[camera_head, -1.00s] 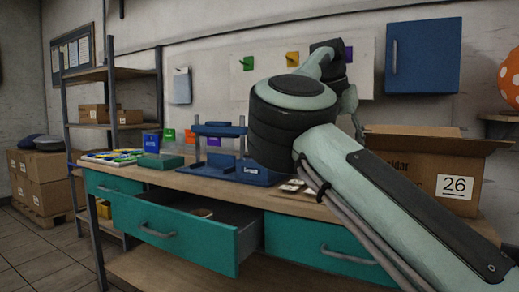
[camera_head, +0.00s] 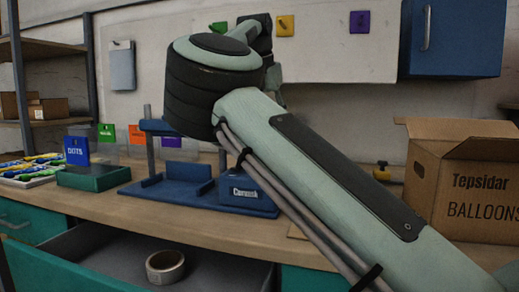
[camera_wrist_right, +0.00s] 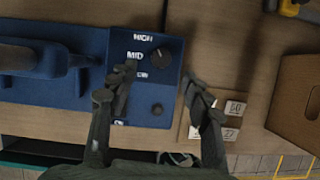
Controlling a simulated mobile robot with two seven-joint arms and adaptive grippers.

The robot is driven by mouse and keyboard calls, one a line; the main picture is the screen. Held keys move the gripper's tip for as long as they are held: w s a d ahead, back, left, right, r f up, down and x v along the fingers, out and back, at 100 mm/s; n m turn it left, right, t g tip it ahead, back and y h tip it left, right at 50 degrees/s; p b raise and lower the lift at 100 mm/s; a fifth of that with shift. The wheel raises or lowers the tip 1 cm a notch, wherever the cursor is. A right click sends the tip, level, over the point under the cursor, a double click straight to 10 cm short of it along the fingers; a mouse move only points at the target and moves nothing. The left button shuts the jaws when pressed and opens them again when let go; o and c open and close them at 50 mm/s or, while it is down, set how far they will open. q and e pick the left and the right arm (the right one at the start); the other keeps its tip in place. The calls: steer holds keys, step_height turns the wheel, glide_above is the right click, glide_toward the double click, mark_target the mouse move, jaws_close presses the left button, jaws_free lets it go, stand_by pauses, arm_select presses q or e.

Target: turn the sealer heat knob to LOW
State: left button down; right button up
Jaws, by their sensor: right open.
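The blue sealer (camera_head: 160,197) stands on the workbench in the head view, partly hidden by my right arm. In the right wrist view its blue panel (camera_wrist_right: 139,84) carries the words HIGH, MID and a third label partly covered by a finger. The dark round heat knob (camera_wrist_right: 161,57) sits to the right of these labels; I cannot surely tell its setting. A smaller dark knob (camera_wrist_right: 157,109) sits below it. My right gripper (camera_wrist_right: 159,78) is open, one finger over the labels and the other right of the panel, with nothing held. My left gripper is out of view.
A cardboard balloon box (camera_head: 463,190) stands at the right. An open drawer (camera_head: 100,258) holds a tape roll (camera_head: 165,267). A green box (camera_head: 93,177) and blue dots box (camera_head: 77,150) stand left.

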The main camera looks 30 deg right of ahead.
steer(key=x, duration=0.7)
steer(key=shift+d+f, duration=0.15)
steer(key=shift+f, duration=0.05)
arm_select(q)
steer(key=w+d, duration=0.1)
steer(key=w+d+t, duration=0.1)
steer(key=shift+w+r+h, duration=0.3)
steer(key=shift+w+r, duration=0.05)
arm_select(e)
steer(key=shift+c, duration=0.2)
jaws_close()
arm_select(q)
steer(key=shift+b, duration=0.3)
